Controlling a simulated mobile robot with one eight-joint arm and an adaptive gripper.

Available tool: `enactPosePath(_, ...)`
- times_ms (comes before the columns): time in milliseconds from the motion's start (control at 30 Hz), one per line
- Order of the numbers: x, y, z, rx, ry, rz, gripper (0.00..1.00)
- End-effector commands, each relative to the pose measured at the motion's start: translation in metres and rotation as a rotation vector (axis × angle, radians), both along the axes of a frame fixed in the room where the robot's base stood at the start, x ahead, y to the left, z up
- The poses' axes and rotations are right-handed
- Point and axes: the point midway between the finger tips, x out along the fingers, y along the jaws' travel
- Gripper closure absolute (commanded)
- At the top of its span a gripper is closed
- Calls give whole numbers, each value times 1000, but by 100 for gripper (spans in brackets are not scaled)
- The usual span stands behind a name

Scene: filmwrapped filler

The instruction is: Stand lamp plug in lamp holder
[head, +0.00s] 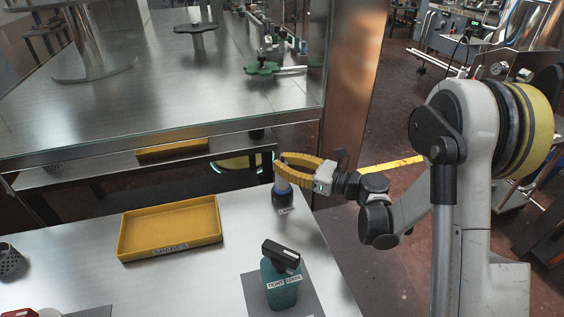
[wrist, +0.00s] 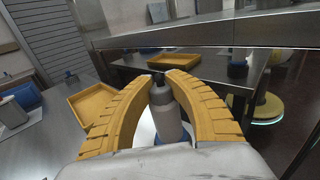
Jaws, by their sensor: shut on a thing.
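My gripper (head: 283,164) has yellow ribbed fingers and is shut on the lamp plug (head: 283,186), a grey, roughly upright body. The plug also shows between the fingers in the wrist view (wrist: 166,112), with a dark tip at its top. Below it in the head view is the lamp holder (head: 281,200), a dark blue cup with a small white label, near the back right of the steel table. The plug's lower end meets or enters the cup's top; I cannot tell how deep it sits. The fingers hide the plug's top in the head view.
A yellow tray (head: 170,228) labelled as spares lies left on the table (head: 215,285). A green box (head: 283,292) with a black top stands on a dark mat in front. A perforated cup (head: 10,260) is at the far left. A glass-fronted steel machine stands behind.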

Motion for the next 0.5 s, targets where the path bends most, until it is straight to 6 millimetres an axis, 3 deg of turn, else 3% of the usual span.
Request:
enactPosePath(233,0,0,-2,-3,1,1,100)
enactPosePath(267,0,0,-2,-3,1,1,75)
enactPosePath(300,0,0,-2,-3,1,1,63)
enactPosePath(333,0,0,-2,-3,1,1,58)
enactPosePath(500,0,0,-1,-2,1,1,58)
